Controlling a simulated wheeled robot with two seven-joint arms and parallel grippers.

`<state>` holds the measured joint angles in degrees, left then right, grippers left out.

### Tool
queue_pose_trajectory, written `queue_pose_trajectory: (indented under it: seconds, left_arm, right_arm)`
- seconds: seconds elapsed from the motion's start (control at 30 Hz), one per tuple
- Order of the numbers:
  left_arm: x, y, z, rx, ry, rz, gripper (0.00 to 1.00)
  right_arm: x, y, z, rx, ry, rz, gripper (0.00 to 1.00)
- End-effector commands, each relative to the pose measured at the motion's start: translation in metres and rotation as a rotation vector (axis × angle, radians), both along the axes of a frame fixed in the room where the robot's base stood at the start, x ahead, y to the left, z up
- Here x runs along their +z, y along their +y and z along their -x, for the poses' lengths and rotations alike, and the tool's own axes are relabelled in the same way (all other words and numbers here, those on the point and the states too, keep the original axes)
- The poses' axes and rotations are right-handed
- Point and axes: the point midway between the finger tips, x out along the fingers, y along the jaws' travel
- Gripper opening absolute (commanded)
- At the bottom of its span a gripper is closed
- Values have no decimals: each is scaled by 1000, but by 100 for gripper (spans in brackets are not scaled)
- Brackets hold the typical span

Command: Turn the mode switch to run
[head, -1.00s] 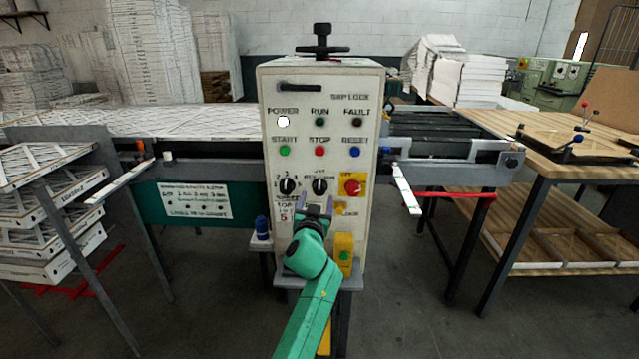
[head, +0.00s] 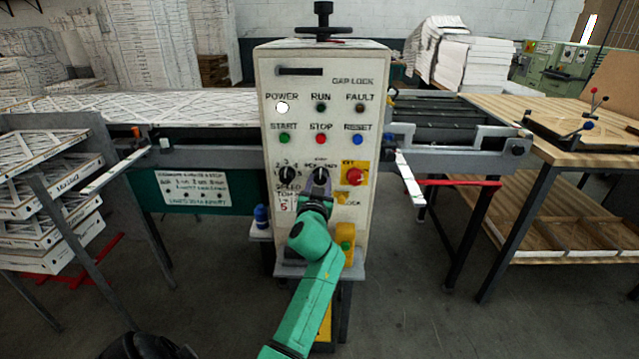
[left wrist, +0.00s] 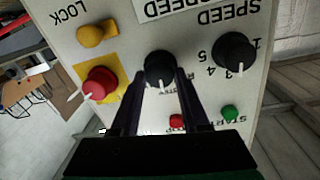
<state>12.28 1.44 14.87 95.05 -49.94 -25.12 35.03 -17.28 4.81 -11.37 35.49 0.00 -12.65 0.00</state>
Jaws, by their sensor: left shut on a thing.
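The mode switch (head: 320,176) is a black knob with a white pointer line on the light control panel (head: 376,215), between the speed knob and the red knob. It also shows in the left wrist view (left wrist: 160,66), where the panel appears upside down. Its white line points toward the bottom of that view, between the fingers. My left gripper (head: 319,189) is at the switch, with one finger on each side of it, shut on the knob. The position labels around the switch are too blurred or covered to read. My right gripper is not in view.
The speed knob (head: 287,176) sits left of the switch and the red knob (head: 355,177) on yellow sits right. Start (head: 285,139), stop (head: 321,139) and reset (head: 358,140) buttons are above. A yellow lock knob (left wrist: 97,33) is nearby. Conveyors flank the panel.

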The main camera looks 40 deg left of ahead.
Motion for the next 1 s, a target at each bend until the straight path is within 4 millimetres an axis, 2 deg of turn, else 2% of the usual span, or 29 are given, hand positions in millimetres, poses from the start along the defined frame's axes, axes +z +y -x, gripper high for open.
queue_pose_trajectory:
  seconds: [0.27, 1.0]
  left_arm:
    - [1, 1, 0, 2, 80, -105, 0]
    - [3, 1, 0, 5, 417, -551, 0]
  right_arm:
    - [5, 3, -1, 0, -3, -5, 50]
    - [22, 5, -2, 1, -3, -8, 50]
